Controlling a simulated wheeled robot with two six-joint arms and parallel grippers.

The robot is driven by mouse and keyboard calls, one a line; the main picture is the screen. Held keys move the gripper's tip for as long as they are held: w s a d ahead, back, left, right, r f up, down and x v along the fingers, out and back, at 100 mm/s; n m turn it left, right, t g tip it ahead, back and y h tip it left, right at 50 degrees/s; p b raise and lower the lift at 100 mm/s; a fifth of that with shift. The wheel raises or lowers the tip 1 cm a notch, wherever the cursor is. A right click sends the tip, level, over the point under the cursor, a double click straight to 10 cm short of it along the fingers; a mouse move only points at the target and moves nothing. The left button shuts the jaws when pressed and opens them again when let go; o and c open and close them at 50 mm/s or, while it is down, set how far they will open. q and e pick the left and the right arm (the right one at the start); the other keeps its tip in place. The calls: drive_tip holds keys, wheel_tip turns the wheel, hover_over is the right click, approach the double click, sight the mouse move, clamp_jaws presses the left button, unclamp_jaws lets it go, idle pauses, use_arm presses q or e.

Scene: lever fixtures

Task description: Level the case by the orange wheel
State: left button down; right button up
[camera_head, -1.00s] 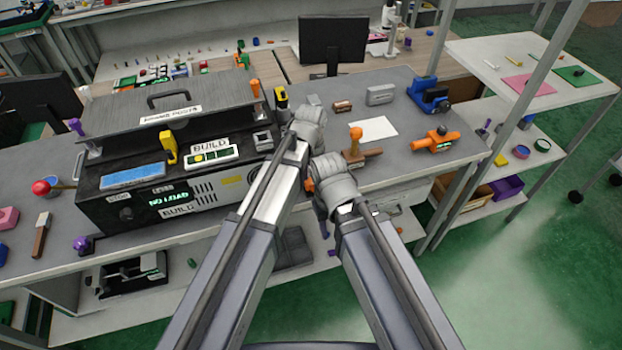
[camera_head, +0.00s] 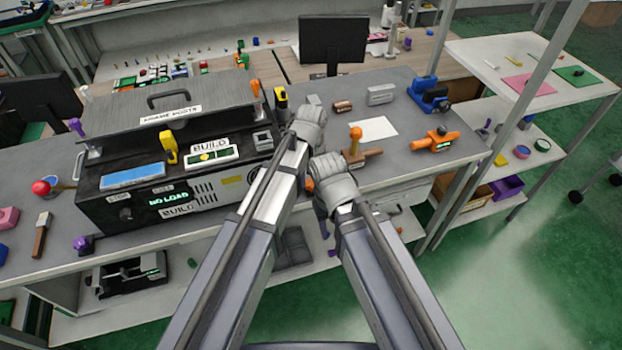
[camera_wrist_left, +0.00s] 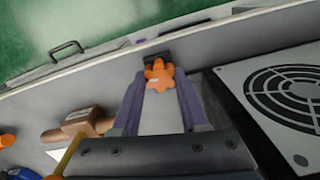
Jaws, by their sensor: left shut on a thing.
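The black case (camera_head: 92,213) stands on the bench at the left, with BUILD labels, a lit display (camera_head: 169,196) reading NO LOAD and a level window (camera_head: 211,156) with a yellow-green bubble near its middle-left. The orange wheel (camera_wrist_left: 160,75) is lobed and sits between the fingers of my left gripper (camera_wrist_left: 159,86), which is shut on it, close to the case's grille side (camera_wrist_left: 240,82). In the head view my left wrist is over the case's right end and hides the fingers. My right wrist (camera_head: 335,182) is just right of it; its fingers are mostly hidden.
A brown block with an orange knob (camera_head: 356,140), a white sheet (camera_head: 374,130) and an orange tool (camera_head: 435,141) lie right of my arms. A red-balled lever (camera_head: 41,187) and a brown-handled tool (camera_head: 41,235) are left of the case. A metal post crosses the right.

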sight(311, 182)
use_arm(q)
drive_tip(key=n, duration=0.5)
drive_tip(key=shift+n, duration=2.5)
drive_tip(key=shift+c, duration=2.2)
unclamp_jaws()
wheel_tip(311, 182, up, 8)
drive_tip(key=p, duration=0.8)
drive_tip(key=shift+f, duration=0.1)
